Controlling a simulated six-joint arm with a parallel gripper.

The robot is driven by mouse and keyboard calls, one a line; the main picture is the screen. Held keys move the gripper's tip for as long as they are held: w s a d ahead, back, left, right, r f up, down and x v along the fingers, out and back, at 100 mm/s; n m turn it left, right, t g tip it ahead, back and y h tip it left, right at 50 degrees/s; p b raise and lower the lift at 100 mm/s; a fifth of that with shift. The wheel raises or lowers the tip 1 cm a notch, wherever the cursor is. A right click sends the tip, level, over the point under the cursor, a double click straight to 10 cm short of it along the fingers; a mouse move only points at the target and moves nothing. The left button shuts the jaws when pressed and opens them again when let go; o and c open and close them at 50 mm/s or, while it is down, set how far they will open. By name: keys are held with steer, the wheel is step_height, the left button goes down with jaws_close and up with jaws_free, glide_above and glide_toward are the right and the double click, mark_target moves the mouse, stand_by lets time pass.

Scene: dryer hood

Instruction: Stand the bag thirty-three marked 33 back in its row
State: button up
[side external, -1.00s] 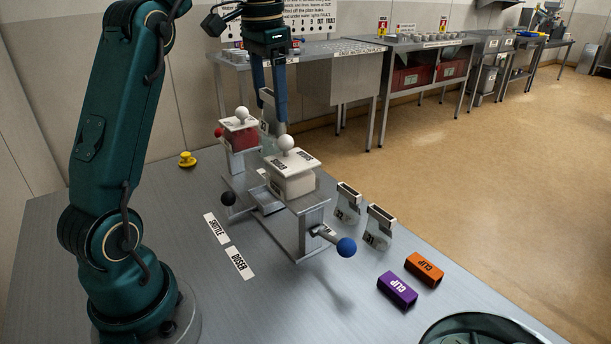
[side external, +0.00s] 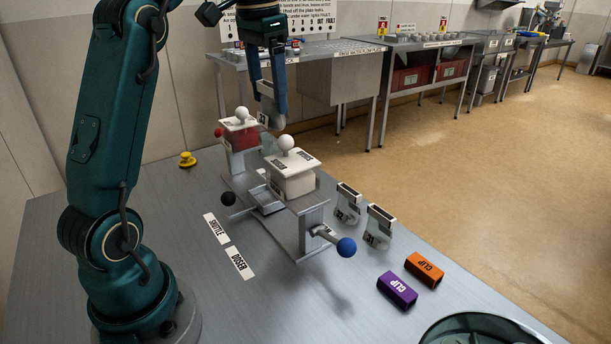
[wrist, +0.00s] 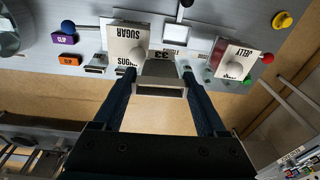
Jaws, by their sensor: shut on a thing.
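My gripper (side external: 267,108) is shut on a pale bag with a grey clip-like top (wrist: 160,89), held between the two blue fingers; the wrist view shows 33 on it. In the side view the bag (side external: 264,117) hangs in the air behind the white sugar box, near the red-bodied box, mostly hidden by a finger. Two similar bags stand upright on the table right of the sugar box: one nearer it (side external: 347,203) and one further forward (side external: 379,228), which seems marked 31.
The doser frame carries the white sugar box (side external: 291,180) and red box (side external: 240,137), both with ball knobs. A blue-knobbed lever (side external: 346,247) sticks out in front. Purple (side external: 397,289) and orange (side external: 425,269) clips lie front right. Table behind the standing bags looks clear.

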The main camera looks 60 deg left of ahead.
steer(key=shift+d+r, duration=0.2)
steer(key=shift+d, duration=0.2)
steer(key=s+d+f, duration=0.2)
steer(key=d, duration=0.8)
steer(key=shift+s+d+f+m, duration=0.2)
steer(key=shift+d+f+m, duration=0.1)
steer(key=shift+m, duration=0.1)
